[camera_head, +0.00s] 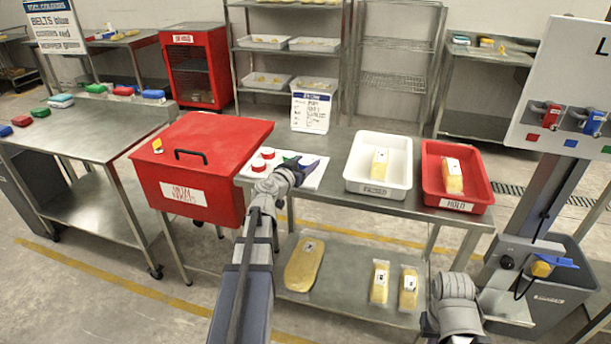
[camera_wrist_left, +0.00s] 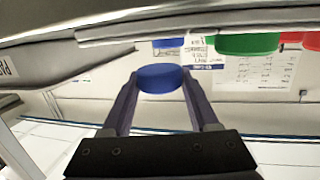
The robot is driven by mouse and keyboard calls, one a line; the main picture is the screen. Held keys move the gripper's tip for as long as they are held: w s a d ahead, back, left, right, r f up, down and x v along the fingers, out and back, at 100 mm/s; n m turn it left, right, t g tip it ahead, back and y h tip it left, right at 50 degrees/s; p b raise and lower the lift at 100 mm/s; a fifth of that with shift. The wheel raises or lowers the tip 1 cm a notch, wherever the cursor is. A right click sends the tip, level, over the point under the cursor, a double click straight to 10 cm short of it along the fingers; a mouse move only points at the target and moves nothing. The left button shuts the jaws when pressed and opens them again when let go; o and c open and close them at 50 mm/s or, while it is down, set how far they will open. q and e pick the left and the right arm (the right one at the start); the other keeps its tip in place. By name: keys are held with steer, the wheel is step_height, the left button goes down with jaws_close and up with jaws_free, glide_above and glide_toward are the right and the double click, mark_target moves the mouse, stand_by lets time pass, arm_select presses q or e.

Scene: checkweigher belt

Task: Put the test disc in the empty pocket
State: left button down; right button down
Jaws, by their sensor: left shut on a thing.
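My left gripper (camera_head: 307,167) is over the right part of a small white board on the steel table. In the left wrist view its two fingers (camera_wrist_left: 160,80) are shut on a blue disc (camera_wrist_left: 162,79). On the white board (camera_head: 310,181) stand two red-topped pieces (camera_head: 267,153) and a green one (camera_head: 290,157), partly hidden by my gripper. Green (camera_wrist_left: 248,43) and red (camera_wrist_left: 312,40) pieces also show in the left wrist view, beside another blue piece (camera_wrist_left: 168,43). I cannot make out an empty pocket. My right gripper is out of view; only part of that arm shows.
A red lidded box (camera_head: 205,140) stands left of the board. To its right are a white tray (camera_head: 378,188) and a red tray (camera_head: 458,204), each with a yellow pack. A sign (camera_head: 311,111) stands behind. Yellow packs lie on the lower shelf (camera_head: 340,285).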

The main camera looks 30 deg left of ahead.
arm_select(q)
steer(key=shift+f+b, duration=1.25)
steer(key=shift+f, duration=0.35)
steer(key=shift+f, duration=0.2)
steer(key=shift+c, duration=0.7)
jaws_free()
steer(key=shift+r, duration=0.2)
